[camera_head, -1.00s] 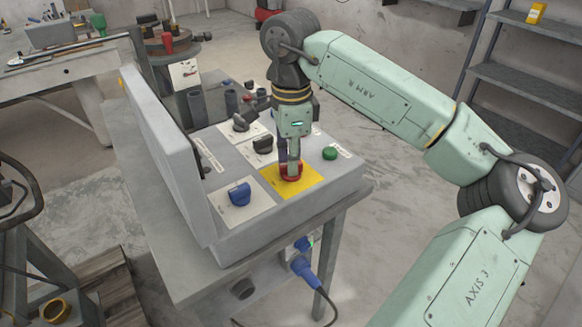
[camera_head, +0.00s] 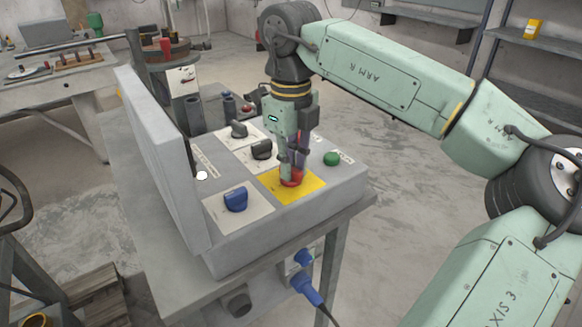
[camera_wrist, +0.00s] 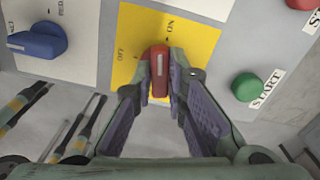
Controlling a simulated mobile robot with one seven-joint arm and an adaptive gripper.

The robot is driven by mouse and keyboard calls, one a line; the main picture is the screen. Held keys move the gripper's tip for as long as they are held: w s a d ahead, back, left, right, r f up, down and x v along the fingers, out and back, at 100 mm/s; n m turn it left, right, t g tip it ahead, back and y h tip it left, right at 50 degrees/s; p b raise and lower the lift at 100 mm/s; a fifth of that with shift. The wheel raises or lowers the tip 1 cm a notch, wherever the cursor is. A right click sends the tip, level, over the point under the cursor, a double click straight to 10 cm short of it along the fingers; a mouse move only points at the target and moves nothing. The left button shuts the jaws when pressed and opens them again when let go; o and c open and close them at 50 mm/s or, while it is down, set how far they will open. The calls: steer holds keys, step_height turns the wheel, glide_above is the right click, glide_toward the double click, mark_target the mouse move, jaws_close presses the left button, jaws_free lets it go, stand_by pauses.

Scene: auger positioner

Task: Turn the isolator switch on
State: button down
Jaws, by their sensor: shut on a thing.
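The isolator switch is a red rotary knob (camera_wrist: 159,70) on a yellow plate (camera_wrist: 201,40) marked OFF and ON. In the wrist view the knob's white line runs nearly straight along the picture's upright, with ON at the upper right and OFF to the left. My gripper (camera_wrist: 160,82) is shut on the knob, one finger on each side. In the head view my gripper (camera_head: 292,180) reaches down onto the red knob (camera_head: 291,176), hiding much of it. The yellow plate (camera_head: 312,187) lies at the panel's front right.
A blue knob (camera_head: 235,199) is to the left on the grey console (camera_head: 250,240). Dark knobs (camera_head: 261,149) sit behind. A green START button (camera_head: 331,158) is close on the right. An upright grey panel (camera_head: 160,150) stands along the left side.

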steer(key=shift+m+b, duration=0.35)
steer(key=shift+m, duration=0.95)
steer(key=c, duration=1.6)
jaws_free()
steer(key=shift+r, duration=0.15)
step_height(320, 180, up, 12)
